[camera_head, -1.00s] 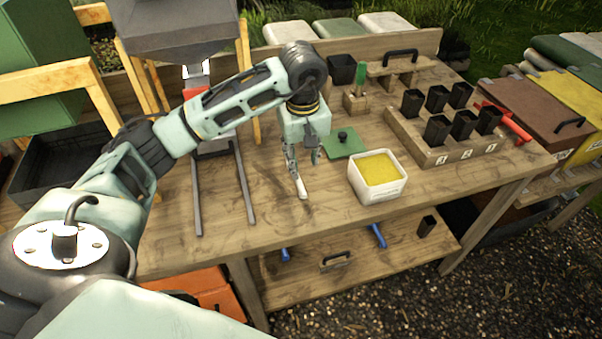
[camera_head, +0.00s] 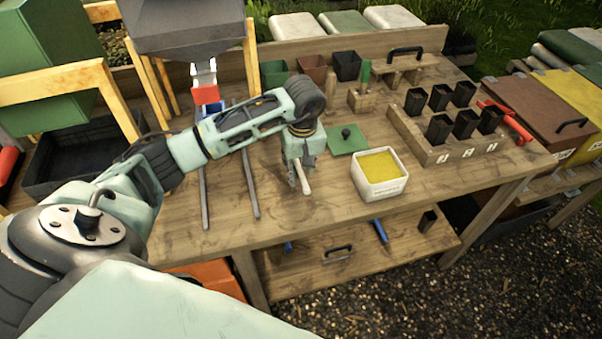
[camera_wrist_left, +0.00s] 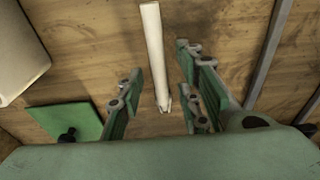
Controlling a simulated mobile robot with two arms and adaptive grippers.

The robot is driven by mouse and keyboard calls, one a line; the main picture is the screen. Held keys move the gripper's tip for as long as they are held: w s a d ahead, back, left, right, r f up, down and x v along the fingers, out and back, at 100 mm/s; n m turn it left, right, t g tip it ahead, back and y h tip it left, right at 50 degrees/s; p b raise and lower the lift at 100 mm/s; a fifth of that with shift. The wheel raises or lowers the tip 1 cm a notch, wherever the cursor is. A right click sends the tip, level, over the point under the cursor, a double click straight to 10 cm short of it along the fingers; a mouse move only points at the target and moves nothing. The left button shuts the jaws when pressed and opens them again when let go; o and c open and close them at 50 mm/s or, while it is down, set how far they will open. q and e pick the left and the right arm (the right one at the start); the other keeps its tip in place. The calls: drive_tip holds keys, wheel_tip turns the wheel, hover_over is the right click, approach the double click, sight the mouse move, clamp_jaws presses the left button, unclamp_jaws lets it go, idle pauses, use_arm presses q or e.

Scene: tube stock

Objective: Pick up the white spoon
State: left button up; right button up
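The white spoon (camera_head: 304,177) lies on the wooden workbench, left of the white tub. In the left wrist view its pale handle (camera_wrist_left: 153,45) runs down the picture between my fingers, with a gap on both sides. My left gripper (camera_head: 300,180) is over the spoon, pointing down. In the left wrist view my left gripper (camera_wrist_left: 160,85) is open, and its two green-padded fingers stand apart. The spoon's far end is partly hidden by the gripper in the head view. My right gripper is not in view.
The white tub (camera_head: 381,189) of yellow material stands right of the gripper, with a green square lid (camera_head: 347,140) behind it. A wooden rack (camera_head: 430,152) of black pots is farther right. Two grey rails (camera_head: 249,185) lie to the left. The bench front is clear.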

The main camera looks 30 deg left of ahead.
use_arm(q)
clamp_jaws()
drive_tip(key=shift+r, duration=0.15)
